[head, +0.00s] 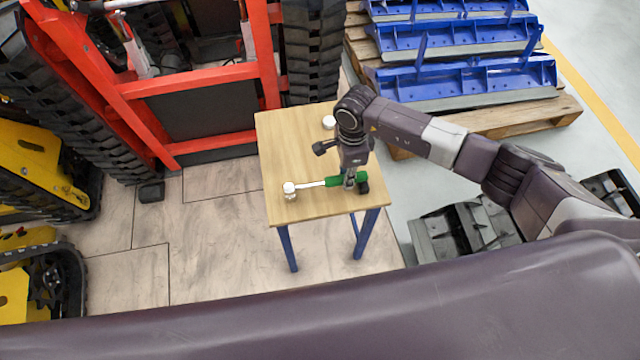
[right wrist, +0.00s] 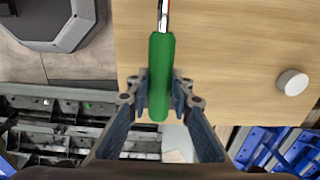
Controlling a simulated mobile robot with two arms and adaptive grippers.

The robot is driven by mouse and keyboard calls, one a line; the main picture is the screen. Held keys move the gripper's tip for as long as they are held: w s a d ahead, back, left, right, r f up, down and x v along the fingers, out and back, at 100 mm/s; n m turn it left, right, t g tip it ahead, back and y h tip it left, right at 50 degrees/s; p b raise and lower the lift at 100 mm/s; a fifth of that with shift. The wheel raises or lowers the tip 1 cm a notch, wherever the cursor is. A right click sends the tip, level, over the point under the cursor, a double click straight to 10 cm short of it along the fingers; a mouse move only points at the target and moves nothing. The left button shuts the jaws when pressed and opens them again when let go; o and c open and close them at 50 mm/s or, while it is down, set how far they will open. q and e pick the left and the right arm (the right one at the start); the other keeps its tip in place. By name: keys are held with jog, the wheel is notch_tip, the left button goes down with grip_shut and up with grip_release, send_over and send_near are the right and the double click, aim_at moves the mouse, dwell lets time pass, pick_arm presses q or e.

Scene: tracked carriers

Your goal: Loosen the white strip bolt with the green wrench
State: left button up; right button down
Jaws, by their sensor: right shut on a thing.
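The green wrench (head: 332,182) lies level over the wooden table (head: 300,150), its silver shaft pointing left. Its far end meets a white bolt-like piece (head: 289,188) near the table's left front. I cannot tell whether the wrench end is around this piece or beside it. My right gripper (head: 351,181) is shut on the green handle near the table's right front edge. In the right wrist view, both fingers (right wrist: 160,92) flank the green handle (right wrist: 160,60). The wrench's far end is out of that view. My left gripper is not in view.
A second white round piece (head: 329,122) stands at the table's back. Blue attachments (head: 465,75) lie on a wooden pallet at the right. A red frame (head: 190,85) and black tracks stand behind and left. Black parts (head: 465,228) lie on the floor right of the table.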

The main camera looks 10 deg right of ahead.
jog(key=shift+r+p, duration=1.75)
jog(key=shift+r, duration=1.35)
notch_tip(320, 180, up, 8)
jog(key=p, duration=0.5)
jog(key=s+p, duration=0.5)
jog(key=s, duration=1.5)
jog(key=shift+p, duration=0.3)
